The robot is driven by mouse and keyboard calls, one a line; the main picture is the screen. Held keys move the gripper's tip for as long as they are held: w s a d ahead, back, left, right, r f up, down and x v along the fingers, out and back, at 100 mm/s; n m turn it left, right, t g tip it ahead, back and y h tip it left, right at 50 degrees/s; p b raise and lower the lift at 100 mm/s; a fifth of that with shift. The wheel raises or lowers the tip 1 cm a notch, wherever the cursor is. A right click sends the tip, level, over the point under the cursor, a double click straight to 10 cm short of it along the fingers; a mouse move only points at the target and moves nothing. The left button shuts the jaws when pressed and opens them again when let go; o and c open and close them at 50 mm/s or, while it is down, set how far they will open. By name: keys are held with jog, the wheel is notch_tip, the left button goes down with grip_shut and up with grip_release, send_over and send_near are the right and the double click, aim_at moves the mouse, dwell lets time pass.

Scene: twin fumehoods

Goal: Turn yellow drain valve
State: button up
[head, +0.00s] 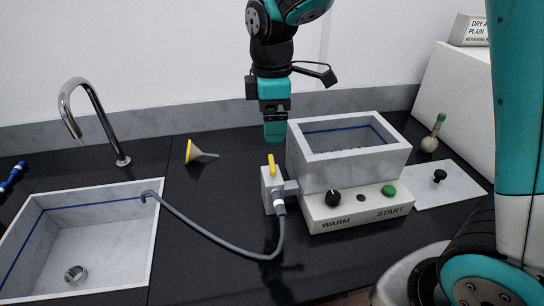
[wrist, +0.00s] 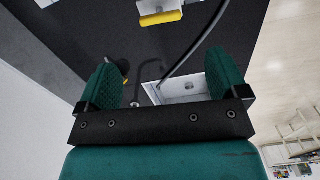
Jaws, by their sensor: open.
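The yellow drain valve handle (head: 272,165) stands upright on a pale block (head: 273,189) at the left side of the grey bath unit (head: 345,170). In the wrist view the yellow handle (wrist: 160,18) shows near the top edge, beyond my fingertips. My gripper (head: 275,131) points down, behind and above the valve in the head view, by the bath's back left corner. In the wrist view my gripper (wrist: 165,78) has its two green pads wide apart with nothing between them. The handle is not touched.
A grey hose (head: 230,240) runs from the valve block into the sink (head: 95,255) at left. A tap (head: 95,115), a yellow-rimmed funnel (head: 197,154) and a plate with a black knob (head: 440,176) are around.

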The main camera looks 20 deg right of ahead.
aim_at(272, 162)
notch_tip(272, 162, down, 10)
jog(key=shift+f+p, duration=0.2)
jog(key=shift+p, duration=0.35)
jog(key=c, duration=0.9)
